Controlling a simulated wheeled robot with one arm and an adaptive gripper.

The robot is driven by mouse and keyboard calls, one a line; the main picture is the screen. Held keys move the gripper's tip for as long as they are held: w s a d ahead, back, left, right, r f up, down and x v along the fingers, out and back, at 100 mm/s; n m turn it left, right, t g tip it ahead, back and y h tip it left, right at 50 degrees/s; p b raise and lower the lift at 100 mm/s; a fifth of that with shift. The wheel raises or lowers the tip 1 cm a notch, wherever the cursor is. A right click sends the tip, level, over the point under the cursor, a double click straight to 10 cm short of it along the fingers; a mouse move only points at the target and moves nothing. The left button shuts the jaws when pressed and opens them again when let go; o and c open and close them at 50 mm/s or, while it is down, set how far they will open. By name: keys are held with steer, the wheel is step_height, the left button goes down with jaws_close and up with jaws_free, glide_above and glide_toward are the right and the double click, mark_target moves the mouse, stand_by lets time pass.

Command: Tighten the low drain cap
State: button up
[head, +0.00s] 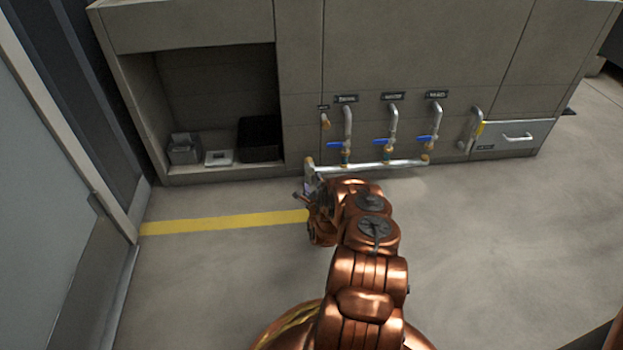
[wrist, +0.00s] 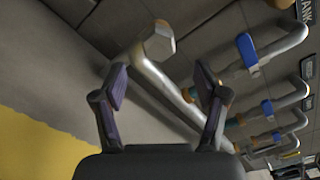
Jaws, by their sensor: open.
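In the wrist view, a pale six-sided cap (wrist: 158,44) sits on the end of a grey pipe (wrist: 165,88). I take it as the low drain cap. My gripper (wrist: 163,84) is open, its two dark pads apart and nothing held between them. The cap appears just beyond the fingertips, a little above the middle of the gap; contact does not show. In the head view, my gripper (head: 306,190) is low, by the left end of the horizontal pipe (head: 375,165). The cap is not clear there.
Blue-handled valves (head: 386,142) stand on upright pipes above the horizontal pipe. A small brass fitting (head: 325,121) is on the panel to their left. An open recess (head: 215,95) holds a black box (head: 260,138). A yellow stripe (head: 220,222) crosses the floor; open floor lies right.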

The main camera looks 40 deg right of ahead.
steer(key=shift+v, duration=2.65)
